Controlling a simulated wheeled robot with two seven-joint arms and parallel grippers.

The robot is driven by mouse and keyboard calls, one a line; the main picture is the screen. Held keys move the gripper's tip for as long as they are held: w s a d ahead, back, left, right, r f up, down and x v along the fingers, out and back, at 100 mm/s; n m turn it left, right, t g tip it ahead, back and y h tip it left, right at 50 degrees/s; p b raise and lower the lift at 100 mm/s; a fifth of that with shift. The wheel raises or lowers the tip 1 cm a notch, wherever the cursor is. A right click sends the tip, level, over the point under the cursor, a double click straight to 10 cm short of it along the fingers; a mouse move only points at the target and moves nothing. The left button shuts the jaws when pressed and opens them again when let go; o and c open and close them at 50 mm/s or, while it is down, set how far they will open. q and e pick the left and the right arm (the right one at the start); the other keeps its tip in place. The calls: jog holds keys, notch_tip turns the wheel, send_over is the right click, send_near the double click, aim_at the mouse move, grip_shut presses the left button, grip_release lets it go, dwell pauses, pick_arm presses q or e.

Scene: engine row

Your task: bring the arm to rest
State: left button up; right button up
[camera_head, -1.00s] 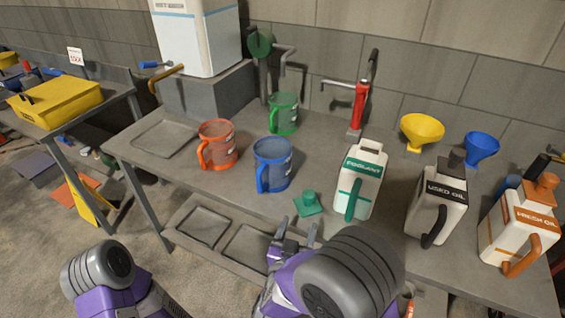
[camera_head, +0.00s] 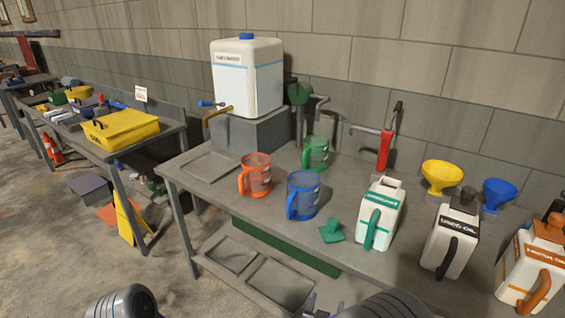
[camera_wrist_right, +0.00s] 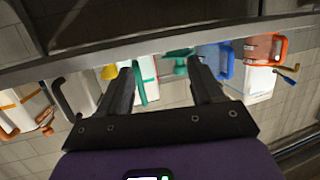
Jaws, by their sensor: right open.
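My right gripper (camera_head: 325,306) shows only by its fingertips at the bottom edge of the head view, in front of the workbench. In the right wrist view its two fingers (camera_wrist_right: 163,90) stand apart with nothing held between them. The bench edge and the jugs show beyond them, upside down. My right arm's grey joint (camera_head: 388,306) is cut off by the frame. Only a grey part of my left arm (camera_head: 125,302) shows at the lower left; the left gripper is out of view.
The workbench (camera_head: 215,168) holds an orange pitcher (camera_head: 256,175), blue pitcher (camera_head: 303,196), green pitcher (camera_head: 315,154), coolant jug (camera_head: 380,215), used-oil jug (camera_head: 452,238) and fresh-oil jug (camera_head: 530,270). Two shallow trays (camera_head: 280,283) sit on its lower shelf. Open floor lies left.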

jog(key=s+f+n+g+y+p, duration=0.1)
jog(key=s+f+g+y, duration=0.25)
jog(key=f, duration=0.45)
jog(key=s+f+g+y+p, duration=0.1)
jog(key=s+f+g+y, duration=0.2)
jog(key=f, duration=0.5)
jog(key=s+a+f+g+y+p, duration=0.1)
jog(key=s+f+g, duration=0.2)
jog(key=s, duration=0.3)
jog(key=s+f+g+y+p, duration=0.1)
jog(key=s+f+g+y, duration=0.1)
jog(key=s, duration=0.5)
jog(key=shift+s+a+f+g, duration=0.3)
jog(key=shift+f+g, duration=0.35)
jog(key=shift+g, duration=0.5)
